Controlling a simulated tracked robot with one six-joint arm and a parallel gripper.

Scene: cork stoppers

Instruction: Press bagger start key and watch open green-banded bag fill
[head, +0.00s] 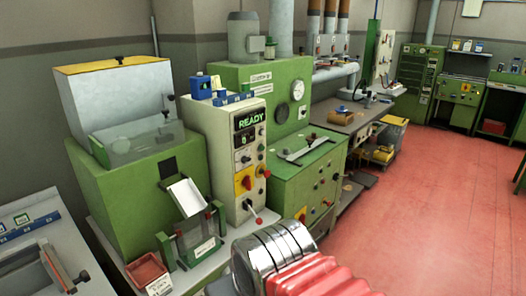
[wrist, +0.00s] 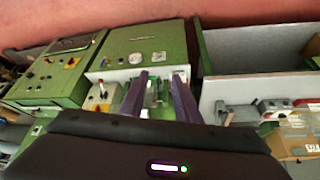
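The bagger's cream control panel (head: 244,160) stands upright with a lit green READY display (head: 250,119). Small buttons, a yellow-and-red switch (head: 243,180) and a red-knobbed lever (head: 257,219) are on it; I cannot tell which is the start key. Left of it, a white chute (head: 187,196) slopes down from the green hopper housing (head: 130,190). Below the chute, a greenish clear bag-like piece (head: 196,237) sits between green posts; its band and contents are unclear. My gripper (wrist: 161,76) shows two dark purple fingers apart, with nothing seen held. My gripper is out of the head view.
A red box (head: 147,271) stands left of the posts. A green cabinet (head: 308,185) with knobs and a top handle is right of the panel. A grey bench (head: 30,245) is at far left. The red floor (head: 440,200) is open at right.

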